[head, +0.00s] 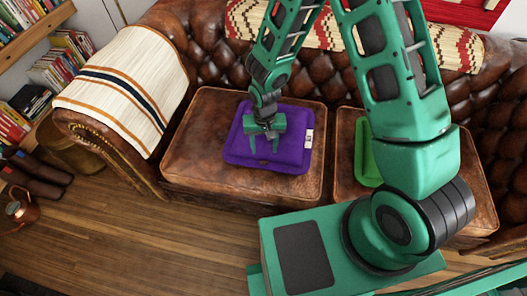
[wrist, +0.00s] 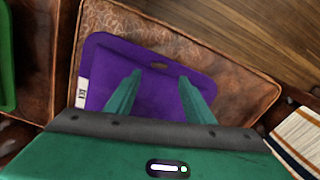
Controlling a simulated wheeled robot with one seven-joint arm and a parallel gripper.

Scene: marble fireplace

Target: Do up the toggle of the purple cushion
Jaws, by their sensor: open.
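The purple cushion (head: 290,148) lies flat on the left seat of the brown leather sofa, with a white label (head: 309,139) on its right edge. In the wrist view the purple cushion (wrist: 115,62) fills the middle, and a small dark oval (wrist: 158,66), perhaps the toggle, shows near its edge. It also shows as a small dark spot (head: 262,162) near the front edge in the head view. My gripper (head: 268,145) is open and empty, pointing down over the cushion. In the wrist view the fingertips (wrist: 160,74) stand on either side of the dark oval. I cannot tell whether they touch the cushion.
A green cushion (head: 366,152) lies on the right seat, partly hidden by my arm. A striped blanket (head: 125,85) covers the left armrest, and a patterned one (head: 285,25) lies along the backrest. Wooden floor (head: 190,235) is open in front. A copper pot (head: 22,210) stands far left.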

